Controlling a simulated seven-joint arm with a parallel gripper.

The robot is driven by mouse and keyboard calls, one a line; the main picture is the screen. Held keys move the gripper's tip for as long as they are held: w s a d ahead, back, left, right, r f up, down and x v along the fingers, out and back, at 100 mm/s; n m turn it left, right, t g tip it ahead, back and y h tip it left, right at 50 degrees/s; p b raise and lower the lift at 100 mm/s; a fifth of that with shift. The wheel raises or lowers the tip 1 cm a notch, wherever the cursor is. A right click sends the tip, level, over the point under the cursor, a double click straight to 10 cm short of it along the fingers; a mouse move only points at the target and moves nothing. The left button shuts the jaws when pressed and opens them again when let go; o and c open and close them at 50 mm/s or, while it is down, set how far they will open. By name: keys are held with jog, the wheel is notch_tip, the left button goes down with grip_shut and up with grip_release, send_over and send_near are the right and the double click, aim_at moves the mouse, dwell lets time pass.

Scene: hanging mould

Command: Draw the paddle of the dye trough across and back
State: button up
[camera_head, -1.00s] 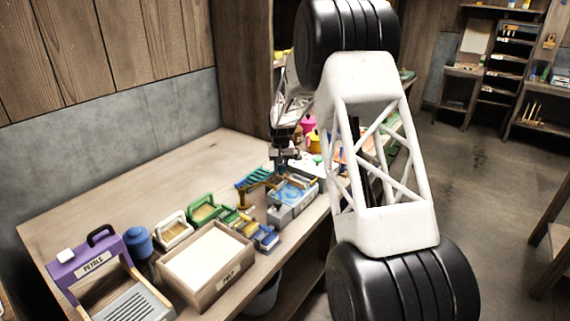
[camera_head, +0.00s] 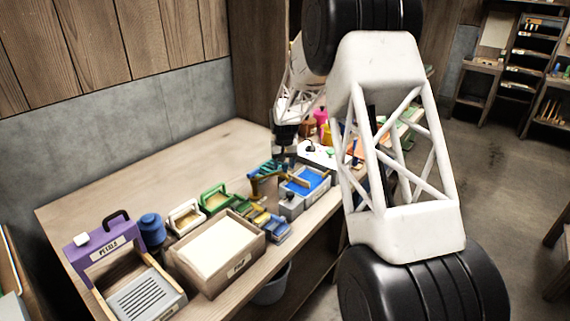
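My gripper (camera_head: 285,163) is dark and points down just behind and left of the trough, close to the tan piece and a teal slatted thing. I cannot tell whether it touches either one. Its fingertips are too small and dark to show whether they are open or shut.
The teal slatted thing (camera_head: 265,168) stands left of the trough. A wooden box of pulp (camera_head: 217,250), green (camera_head: 214,200) and white frames, a blue jar (camera_head: 151,229) and a purple PETALS stand (camera_head: 104,250) fill the bench's left. My large arm link hides the bench's right part.

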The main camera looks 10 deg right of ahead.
jog(key=shift+r, duration=0.1)
jog(key=shift+r, duration=3.85)
jog(key=shift+w+d, duration=0.2)
jog(key=shift+f, duration=0.15)
jog(key=shift+f, duration=3.8)
grip_shut()
